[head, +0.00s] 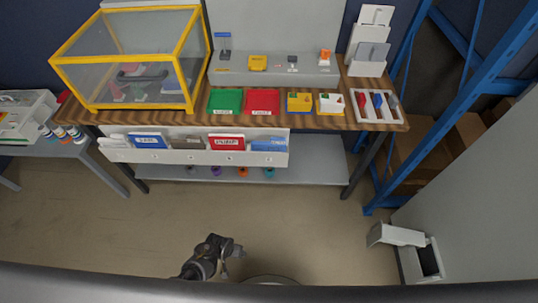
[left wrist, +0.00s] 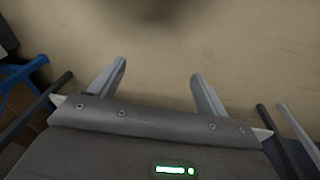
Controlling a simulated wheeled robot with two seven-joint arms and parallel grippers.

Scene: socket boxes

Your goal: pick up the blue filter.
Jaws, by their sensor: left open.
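I cannot tell for sure which thing is the blue filter. Blue candidates in the head view are a blue-fronted item (head: 148,141) and a flat light-blue item (head: 268,145) in the white front rack, a blue piece (head: 378,101) in the white tray at the right, and a small blue upright piece (head: 224,44) on the grey riser. My left gripper (head: 240,249) is low over the floor, well in front of the bench and far from all of these. The left wrist view shows its two fingers (left wrist: 158,76) apart with nothing between them. My right gripper is not in view.
The wooden bench (head: 330,122) carries a yellow-framed clear case (head: 90,105), green (head: 225,101) and red (head: 262,101) bins. A grey lower shelf (head: 310,172) holds small coloured round things. A white bin (head: 420,262) stands at the right. The floor between is clear.

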